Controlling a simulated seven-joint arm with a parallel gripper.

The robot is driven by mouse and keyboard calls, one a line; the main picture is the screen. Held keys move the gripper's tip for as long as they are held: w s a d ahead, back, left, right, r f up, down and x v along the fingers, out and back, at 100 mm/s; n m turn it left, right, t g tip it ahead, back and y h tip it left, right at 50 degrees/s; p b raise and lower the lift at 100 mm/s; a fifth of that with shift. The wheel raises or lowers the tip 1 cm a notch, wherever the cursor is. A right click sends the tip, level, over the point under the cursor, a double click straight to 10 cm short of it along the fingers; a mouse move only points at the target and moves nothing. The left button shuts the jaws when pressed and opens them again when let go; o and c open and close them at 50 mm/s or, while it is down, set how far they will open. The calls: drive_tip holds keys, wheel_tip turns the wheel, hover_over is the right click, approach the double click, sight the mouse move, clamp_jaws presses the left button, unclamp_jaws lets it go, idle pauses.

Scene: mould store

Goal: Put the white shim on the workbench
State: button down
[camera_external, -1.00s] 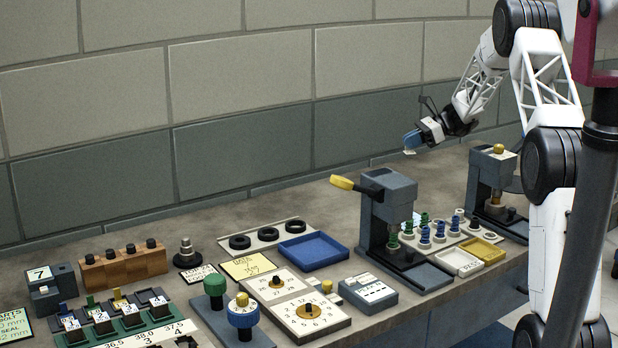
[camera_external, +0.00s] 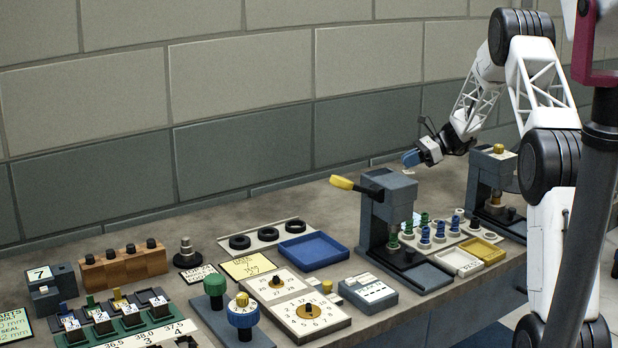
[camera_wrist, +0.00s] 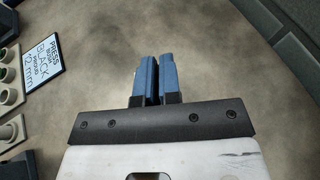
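My gripper (camera_external: 409,159) hangs above the workbench (camera_external: 335,217), behind the lever press in the external view and close over its top edge. Its two blue fingers are nearly together in the wrist view (camera_wrist: 156,78), with a narrow dark gap between them. The white shim is mostly hidden now; a small pale piece showed at the fingertips a second ago, and the fingers keep their narrow spacing. Bare brown benchtop lies beyond the fingers in the wrist view.
A lever press (camera_external: 388,215) with a yellow handle stands just in front of my gripper. A second press (camera_external: 490,185) is to the right. A rack of coloured plungers (camera_external: 440,235), a white tray (camera_external: 458,262) and a yellow tray (camera_external: 483,251) lie between. The bench behind the presses is clear.

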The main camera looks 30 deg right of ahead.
sight(409, 171)
drive_tip(key=shift+f, duration=0.15)
drive_tip(key=shift+f, duration=1.75)
drive_tip(key=shift+f, duration=0.1)
drive_tip(key=c, duration=1.3)
unclamp_jaws()
drive_tip(key=shift+d, duration=0.1)
drive_tip(key=v, duration=1.2)
